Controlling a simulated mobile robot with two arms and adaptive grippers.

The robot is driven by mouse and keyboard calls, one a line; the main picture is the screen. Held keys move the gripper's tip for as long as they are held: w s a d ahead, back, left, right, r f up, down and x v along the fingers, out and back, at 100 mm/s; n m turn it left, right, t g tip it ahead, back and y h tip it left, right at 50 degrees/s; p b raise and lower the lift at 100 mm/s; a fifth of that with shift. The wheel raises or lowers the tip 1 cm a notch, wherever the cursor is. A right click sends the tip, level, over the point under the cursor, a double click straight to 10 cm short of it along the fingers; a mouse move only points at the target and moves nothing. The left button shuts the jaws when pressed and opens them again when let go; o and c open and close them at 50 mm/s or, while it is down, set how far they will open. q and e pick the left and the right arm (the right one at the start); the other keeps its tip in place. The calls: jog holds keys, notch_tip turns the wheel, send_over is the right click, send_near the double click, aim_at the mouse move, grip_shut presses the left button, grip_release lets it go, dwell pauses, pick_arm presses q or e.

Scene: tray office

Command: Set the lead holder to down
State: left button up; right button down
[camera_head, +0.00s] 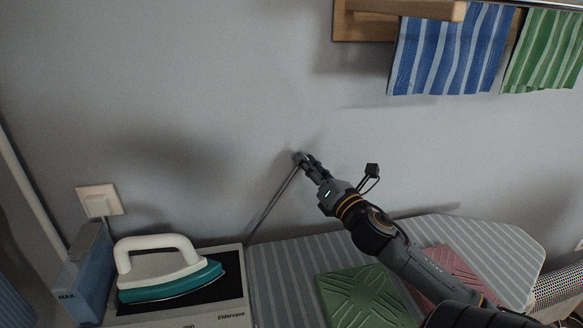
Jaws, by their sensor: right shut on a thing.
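The lead holder (270,207) is a thin grey rod that slants up and to the right from the back edge of the ironing surface, beside the iron's base. My right gripper (302,160) is shut on the lead holder at its upper end, in front of the grey wall. The fingers partly hide the rod's tip. The rod is tilted, not upright and not lying flat. My left gripper is not in view.
A teal and white iron (165,268) rests on its station (237,286) at the lower left. A green folded cloth (365,298) and a pink one (452,272) lie on the striped ironing board (283,262). Striped towels (450,50) hang above.

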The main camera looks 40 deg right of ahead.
jog(key=shift+s+d+f+m, duration=0.35)
jog(key=shift+d+f, duration=0.1)
jog(key=shift+d, duration=0.1)
jog(key=c, duration=1.1)
grip_release()
jog(key=shift+s, duration=0.1)
jog(key=v, duration=1.2)
jog(key=shift+a, duration=0.1)
